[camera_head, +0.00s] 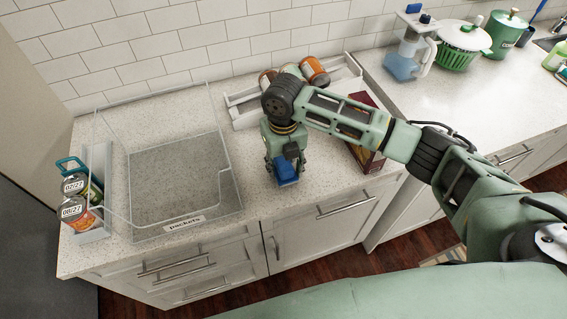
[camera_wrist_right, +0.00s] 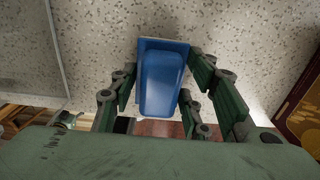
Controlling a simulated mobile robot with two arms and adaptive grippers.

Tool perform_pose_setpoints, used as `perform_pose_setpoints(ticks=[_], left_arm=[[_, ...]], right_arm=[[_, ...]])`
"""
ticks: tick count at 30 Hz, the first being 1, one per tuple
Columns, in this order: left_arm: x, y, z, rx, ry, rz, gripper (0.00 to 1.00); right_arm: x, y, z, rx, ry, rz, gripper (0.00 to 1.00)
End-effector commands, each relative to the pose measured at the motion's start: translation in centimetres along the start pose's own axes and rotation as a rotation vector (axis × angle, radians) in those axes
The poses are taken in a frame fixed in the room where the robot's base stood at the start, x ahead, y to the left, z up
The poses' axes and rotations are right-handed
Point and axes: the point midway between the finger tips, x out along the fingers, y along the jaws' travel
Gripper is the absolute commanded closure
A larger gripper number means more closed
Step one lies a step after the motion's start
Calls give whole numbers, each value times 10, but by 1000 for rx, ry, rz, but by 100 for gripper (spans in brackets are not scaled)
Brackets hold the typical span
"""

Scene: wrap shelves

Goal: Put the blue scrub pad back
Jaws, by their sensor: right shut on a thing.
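The blue scrub pad (camera_head: 287,170) is in my right gripper (camera_head: 284,177), over the counter near its front edge. In the right wrist view the blue pad (camera_wrist_right: 163,78) lies between the two green fingers of the right gripper (camera_wrist_right: 164,92). The gripper is shut on it. I cannot tell whether the pad touches the counter below. My left gripper is not in view.
A clear bin (camera_head: 186,231) labelled packets stands left of the gripper. A narrow rack with cans (camera_head: 78,212) is at the far left. A white tray (camera_head: 243,113) with jars is behind the arm. A dark red box (camera_head: 369,163) stands to the right. A pitcher (camera_head: 403,66) stands farther right.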

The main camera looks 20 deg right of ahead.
Motion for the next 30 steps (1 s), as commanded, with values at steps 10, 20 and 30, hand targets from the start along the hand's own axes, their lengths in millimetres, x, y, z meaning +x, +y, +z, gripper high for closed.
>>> perform_pose_setpoints(ticks=[10, 20, 30], left_arm=[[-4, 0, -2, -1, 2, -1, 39], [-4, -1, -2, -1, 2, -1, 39], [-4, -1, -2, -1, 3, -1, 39]], right_arm=[[11, 0, 0, 0, -2, 1, 81], [14, 0, 0, 0, -1, 1, 42], [13, 0, 0, 0, -1, 1, 38]])
